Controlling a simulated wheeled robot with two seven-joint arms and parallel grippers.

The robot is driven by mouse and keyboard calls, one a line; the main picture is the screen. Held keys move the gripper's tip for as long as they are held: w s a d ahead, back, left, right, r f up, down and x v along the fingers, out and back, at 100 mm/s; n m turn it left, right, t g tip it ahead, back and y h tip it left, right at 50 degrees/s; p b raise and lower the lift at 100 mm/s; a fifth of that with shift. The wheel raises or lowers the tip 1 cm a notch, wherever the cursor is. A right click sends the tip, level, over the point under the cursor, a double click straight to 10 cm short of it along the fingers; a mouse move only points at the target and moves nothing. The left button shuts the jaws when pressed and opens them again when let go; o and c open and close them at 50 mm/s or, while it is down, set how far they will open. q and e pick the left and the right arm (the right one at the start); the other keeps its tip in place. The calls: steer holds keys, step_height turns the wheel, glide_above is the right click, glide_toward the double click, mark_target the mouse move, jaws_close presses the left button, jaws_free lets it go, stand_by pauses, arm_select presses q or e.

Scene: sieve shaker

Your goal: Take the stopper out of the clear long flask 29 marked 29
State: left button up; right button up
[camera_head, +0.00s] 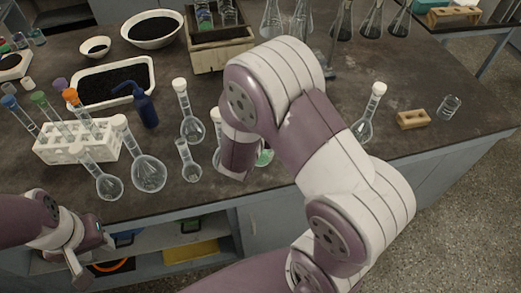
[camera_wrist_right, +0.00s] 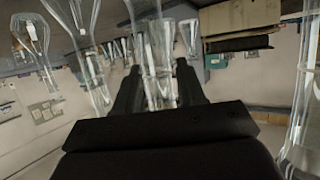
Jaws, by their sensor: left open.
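No marking is legible, so I cannot tell which is 29. My left gripper (camera_head: 90,257) is open and empty, low in front of the bench's left end. My right gripper (camera_wrist_right: 160,88) is hidden behind its arm in the head view. In the right wrist view its fingers flank a clear glass neck (camera_wrist_right: 159,70); contact is unclear.
A white rack (camera_head: 78,146) with colour-capped tubes, a black-filled tray (camera_head: 113,84), a blue bottle (camera_head: 146,108) and a wooden box (camera_head: 220,54) crowd the left and back. A small wooden block (camera_head: 412,120) and a beaker (camera_head: 449,106) stand at right.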

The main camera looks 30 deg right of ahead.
jaws_close()
